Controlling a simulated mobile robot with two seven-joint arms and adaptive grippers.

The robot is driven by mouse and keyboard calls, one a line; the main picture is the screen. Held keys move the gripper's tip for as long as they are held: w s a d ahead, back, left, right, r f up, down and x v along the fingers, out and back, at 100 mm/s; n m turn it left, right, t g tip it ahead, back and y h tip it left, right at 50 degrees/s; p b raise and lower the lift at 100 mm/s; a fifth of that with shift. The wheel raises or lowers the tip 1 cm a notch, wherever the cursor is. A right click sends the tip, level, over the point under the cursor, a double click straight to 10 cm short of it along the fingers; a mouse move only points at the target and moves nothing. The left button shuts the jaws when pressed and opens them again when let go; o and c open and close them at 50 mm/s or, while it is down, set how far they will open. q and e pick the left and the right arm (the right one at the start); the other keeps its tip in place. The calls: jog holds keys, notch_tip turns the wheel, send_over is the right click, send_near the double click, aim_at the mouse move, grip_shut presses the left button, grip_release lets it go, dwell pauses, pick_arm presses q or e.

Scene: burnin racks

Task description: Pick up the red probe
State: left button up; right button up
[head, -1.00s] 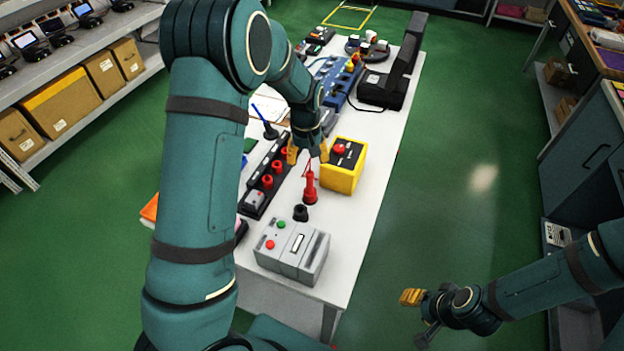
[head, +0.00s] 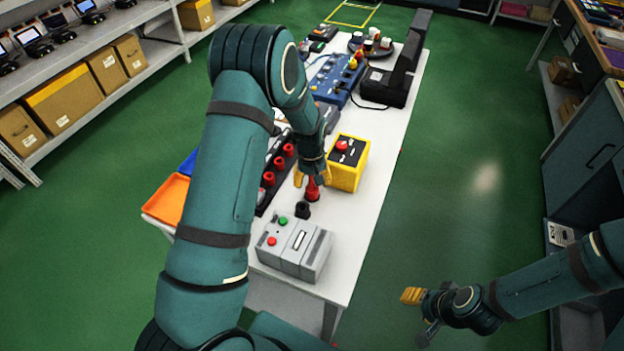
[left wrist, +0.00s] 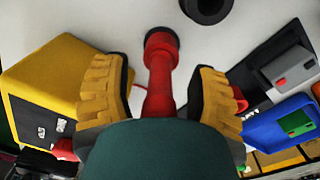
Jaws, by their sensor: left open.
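The red probe (head: 312,190) stands on the white table, partly hidden by my left gripper (head: 312,181) in the head view. In the left wrist view the red probe (left wrist: 160,75) lies between the two yellow-padded fingers of my left gripper (left wrist: 158,95), with a gap on each side. My left gripper is open around the probe and holds nothing. My right gripper (head: 418,312) is at the lower right over the green floor, far from the probe; its jaw opening is too unclear to judge.
A yellow box with a red button (head: 347,165) stands close right of the left gripper. A black cup (head: 302,209) and a grey box (head: 295,249) stand in front. A black strip with red sockets (head: 268,180) lies left. An orange tray (head: 167,200) sits at the table's left edge.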

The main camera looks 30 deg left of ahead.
pick_arm(q)
grip_shut()
